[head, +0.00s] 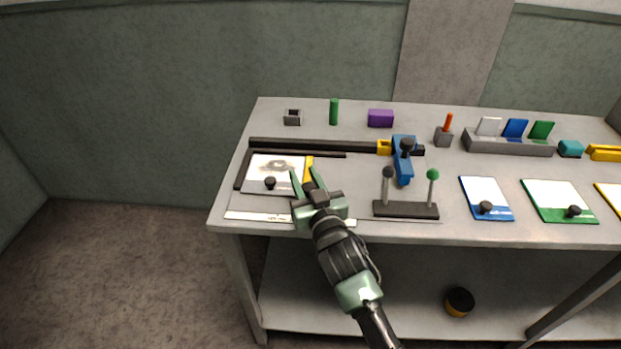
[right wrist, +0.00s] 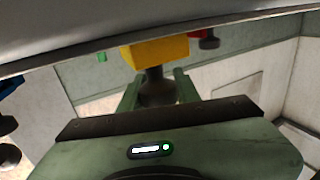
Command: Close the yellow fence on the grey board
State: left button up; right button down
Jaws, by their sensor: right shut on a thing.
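The yellow fence (head: 309,161) shows as a small yellow piece at the right edge of a white plate on the grey board (head: 250,201). I cannot tell whether fence and plate touch. My right gripper (head: 307,177) reaches over the board from the front, its green fingers at the fence. In the right wrist view, the yellow fence (right wrist: 158,50) has a dark knob (right wrist: 154,88) between my fingers, and the gripper is shut on this knob. The gripper hides part of the fence in the head view. My left gripper is out of view.
The white plate (head: 262,175) has a black knob (head: 270,183). A long dark bar (head: 310,146) with a blue clamp (head: 402,168) lies behind. A black base with two levers (head: 405,209) stands close to the right. The table's front edge is near.

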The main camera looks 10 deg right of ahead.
jog(key=c, duration=1.1)
grip_release()
jog(key=shift+o, duration=0.4)
jog(key=shift+s+d+f, duration=0.1)
jog(key=shift+s, duration=0.25)
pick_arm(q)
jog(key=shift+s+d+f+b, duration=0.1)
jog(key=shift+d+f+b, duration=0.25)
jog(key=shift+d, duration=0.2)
pick_arm(e)
jog(key=s, duration=0.7)
jog(key=shift+s+d, duration=0.1)
jog(key=shift+d, duration=0.25)
